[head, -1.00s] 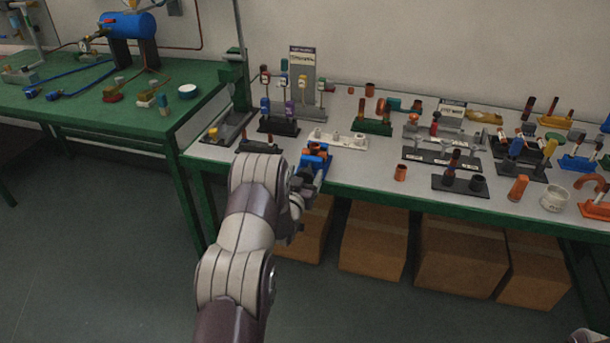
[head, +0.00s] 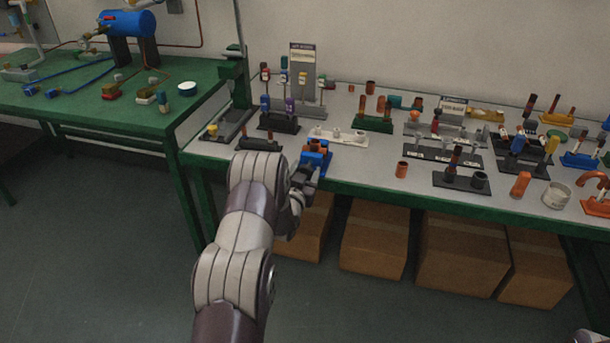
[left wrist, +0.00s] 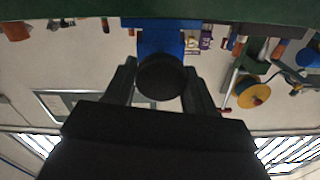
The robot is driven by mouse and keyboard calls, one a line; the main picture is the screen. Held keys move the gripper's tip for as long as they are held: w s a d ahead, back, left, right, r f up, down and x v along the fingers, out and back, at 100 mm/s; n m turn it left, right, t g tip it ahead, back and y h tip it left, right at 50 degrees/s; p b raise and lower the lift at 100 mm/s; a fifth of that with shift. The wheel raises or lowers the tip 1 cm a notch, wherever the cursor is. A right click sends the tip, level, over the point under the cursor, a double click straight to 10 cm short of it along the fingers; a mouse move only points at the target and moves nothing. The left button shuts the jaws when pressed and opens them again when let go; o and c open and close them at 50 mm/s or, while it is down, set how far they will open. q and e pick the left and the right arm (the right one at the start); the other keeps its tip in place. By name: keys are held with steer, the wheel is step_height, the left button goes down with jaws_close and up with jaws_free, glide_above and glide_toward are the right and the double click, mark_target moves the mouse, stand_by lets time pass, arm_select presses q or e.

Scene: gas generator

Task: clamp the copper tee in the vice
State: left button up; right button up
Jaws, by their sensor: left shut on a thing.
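The small blue vice (head: 326,161) stands at the front edge of the grey bench top. The copper tee (head: 317,147) shows as orange-brown metal at the top of the vice, between its jaws; how tightly it is held I cannot tell. My left gripper (head: 309,174) is at the near side of the vice. In the left wrist view its fingers sit either side of a round black knob (left wrist: 162,77) in front of the blue vice body (left wrist: 160,38), and it is shut on that knob. My right gripper is not in view.
Right of the vice, a short copper fitting (head: 402,169) and a dark block stand (head: 460,184) are on the bench. A white rack (head: 338,138) and a dark rack (head: 279,125) stand behind. Cardboard boxes (head: 374,240) fill the space below. The front edge right of the vice is fairly clear.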

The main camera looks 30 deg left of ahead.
arm_select(q)
steer(key=m+b, duration=0.2)
steer(key=m, duration=0.1)
steer(key=m+b, duration=0.1)
steer(key=shift+d+f, duration=0.1)
steer(key=shift+f, duration=0.15)
steer(key=shift+d+m+b, duration=0.1)
steer(key=shift+m+b, duration=1.8)
steer(key=shift+m, duration=0.9)
steer(key=shift+r, duration=0.1)
steer(key=o, duration=1)
steer(key=shift+c, duration=0.2)
steer(key=v, duration=1.2)
steer(key=shift+s+d, duration=0.15)
steer(key=shift+s, duration=0.15)
